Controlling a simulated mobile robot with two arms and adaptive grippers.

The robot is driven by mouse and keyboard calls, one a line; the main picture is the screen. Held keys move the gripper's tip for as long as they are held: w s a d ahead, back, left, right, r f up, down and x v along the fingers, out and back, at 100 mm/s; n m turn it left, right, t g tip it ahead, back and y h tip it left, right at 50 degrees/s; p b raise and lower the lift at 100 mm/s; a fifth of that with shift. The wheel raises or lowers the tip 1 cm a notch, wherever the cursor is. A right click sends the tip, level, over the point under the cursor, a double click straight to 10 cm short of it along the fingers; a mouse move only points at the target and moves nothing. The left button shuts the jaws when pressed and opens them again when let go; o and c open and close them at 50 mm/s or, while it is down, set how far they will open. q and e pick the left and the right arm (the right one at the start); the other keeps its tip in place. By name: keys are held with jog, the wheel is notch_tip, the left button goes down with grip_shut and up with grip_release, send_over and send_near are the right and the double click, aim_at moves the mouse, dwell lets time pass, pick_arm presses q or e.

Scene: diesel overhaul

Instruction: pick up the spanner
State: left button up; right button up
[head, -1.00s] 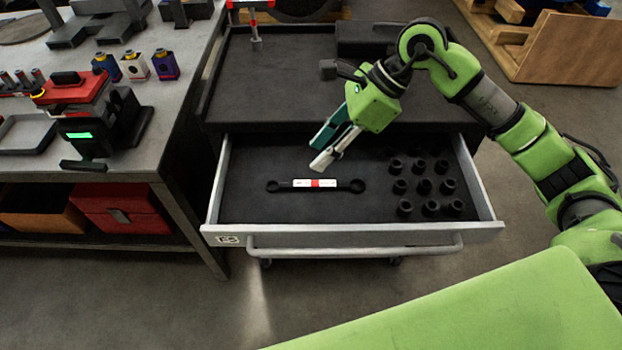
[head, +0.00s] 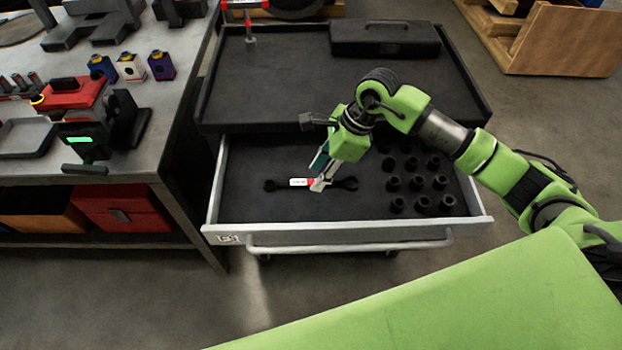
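The spanner (head: 298,183) lies flat in the open drawer (head: 250,205) of the cart. It is dark with ring-shaped ends and a white and red band around its middle. My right gripper (head: 321,180) points down at the spanner, with its fingertips at the red part of the band and hiding a bit of the shaft. I cannot tell whether the fingers are closed on it or just over it. My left gripper is not in view.
Several black sockets (head: 417,183) stand in the drawer to the right of the spanner. The cart top (head: 290,85) carries a dark case (head: 385,39) at the back. A workbench (head: 165,110) with parts stands at the left.

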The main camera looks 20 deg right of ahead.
jog(key=shift+x, duration=1.35)
jog(key=shift+w, duration=0.1)
grip_shut()
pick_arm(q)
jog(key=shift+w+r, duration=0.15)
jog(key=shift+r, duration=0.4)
pick_arm(e)
jog(key=shift+r, duration=0.1)
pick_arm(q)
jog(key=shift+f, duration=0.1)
